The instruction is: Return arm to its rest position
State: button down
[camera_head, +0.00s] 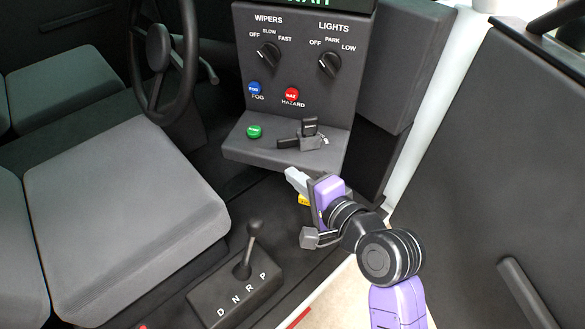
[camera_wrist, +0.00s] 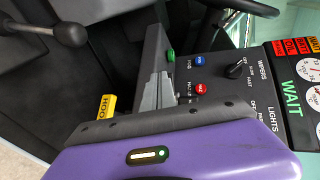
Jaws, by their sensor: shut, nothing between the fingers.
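My purple arm reaches up from the lower right in the head view, its links bent. My gripper (camera_head: 294,176) has its pale fingers together and empty, just below the front edge of the dashboard ledge (camera_head: 260,156). In the wrist view the grey fingers of my gripper (camera_wrist: 158,94) are also closed together, with the control panel (camera_wrist: 215,70) beyond them. Nothing is seen held. Part of the area below the ledge is hidden behind my gripper.
A gear lever (camera_head: 250,250) marked D N R P stands left of my arm. A yellow HOOD handle (camera_wrist: 107,105) is close by my gripper. A steering wheel (camera_head: 165,60) and grey seat (camera_head: 125,200) lie left. A dark door panel (camera_head: 500,170) is right.

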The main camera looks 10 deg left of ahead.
jog(key=shift+s+d+r, duration=0.25)
jog(key=shift+s, duration=0.4)
jog(key=shift+s+d+r, duration=0.2)
jog(key=shift+s+d, duration=0.1)
jog(key=shift+s, duration=0.35)
jog(key=shift+s+d+r, duration=0.25)
jog(key=shift+s, duration=0.4)
